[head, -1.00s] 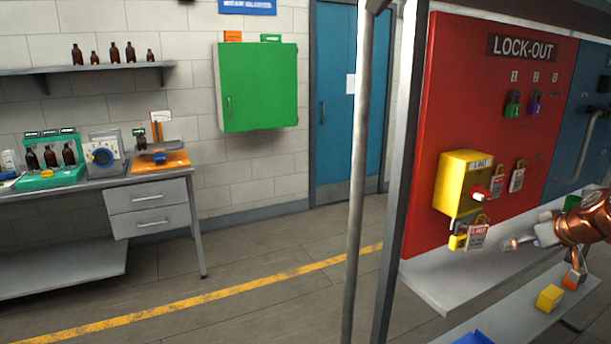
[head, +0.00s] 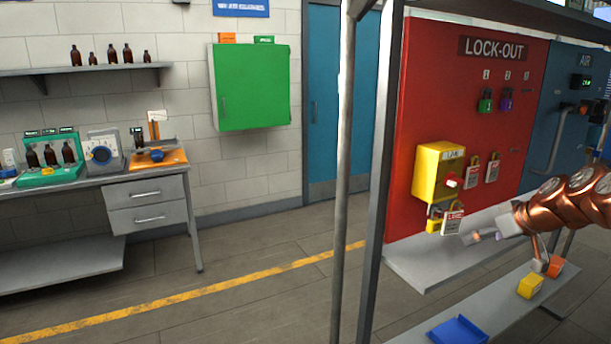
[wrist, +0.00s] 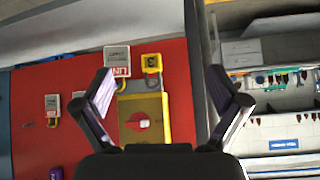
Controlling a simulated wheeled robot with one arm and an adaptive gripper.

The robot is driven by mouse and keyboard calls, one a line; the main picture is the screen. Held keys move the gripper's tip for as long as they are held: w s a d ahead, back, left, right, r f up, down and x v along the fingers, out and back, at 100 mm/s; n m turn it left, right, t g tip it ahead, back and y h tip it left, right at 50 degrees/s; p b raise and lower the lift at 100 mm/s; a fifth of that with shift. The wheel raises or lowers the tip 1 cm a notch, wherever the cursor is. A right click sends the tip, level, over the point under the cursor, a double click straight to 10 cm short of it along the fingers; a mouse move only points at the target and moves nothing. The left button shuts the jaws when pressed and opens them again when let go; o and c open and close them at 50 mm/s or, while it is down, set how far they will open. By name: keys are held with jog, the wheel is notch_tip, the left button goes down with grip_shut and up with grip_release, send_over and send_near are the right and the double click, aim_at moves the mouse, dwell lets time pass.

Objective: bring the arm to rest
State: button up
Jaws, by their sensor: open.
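My gripper (wrist: 160,98) is open in the wrist view, its two fingers spread with nothing between them. Beyond the fingers stands the yellow box (wrist: 145,117) with a red knob, on the red lock-out board (wrist: 180,75). In the head view my copper-coloured arm (head: 565,205) reaches in from the right edge. The gripper end (head: 490,236) points left, in front of the lower part of the board. The yellow box (head: 437,170) is up and left of it, with a yellow padlock and a white-and-red tag (head: 452,218) hanging below.
A grey ledge (head: 425,270) runs under the board. A lower shelf holds a yellow block (head: 530,285), an orange block and a blue tray (head: 457,331). A metal post (head: 342,190) stands left of the board. A bench with amber bottles (head: 68,152) is far left; the floor between is clear.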

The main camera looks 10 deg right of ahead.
jog(key=s+a+f+n+g+y, duration=0.15)
jog(key=s+a, duration=0.25)
jog(key=a, duration=1)
jog(key=s+a+n+g, duration=0.1)
jog(key=s+a+g, duration=0.3)
jog(key=a, duration=1)
jog(key=s+a+f+m+g+h, duration=0.1)
jog(key=s+a+f, duration=0.1)
jog(key=s, duration=0.7)
jog(key=s+a+f+m+g+h, duration=0.1)
jog(key=s+a+f+g, duration=0.1)
jog(key=s+f, duration=0.3)
jog(key=s+a+f+m+g+h, duration=0.1)
jog(key=s+f, duration=0.3)
jog(key=s, duration=0.9)
jog(key=shift+s+a+m+g, duration=0.15)
jog(key=shift+a+m+g, duration=0.25)
jog(key=shift+a, duration=0.4)
jog(key=shift+c, duration=0.2)
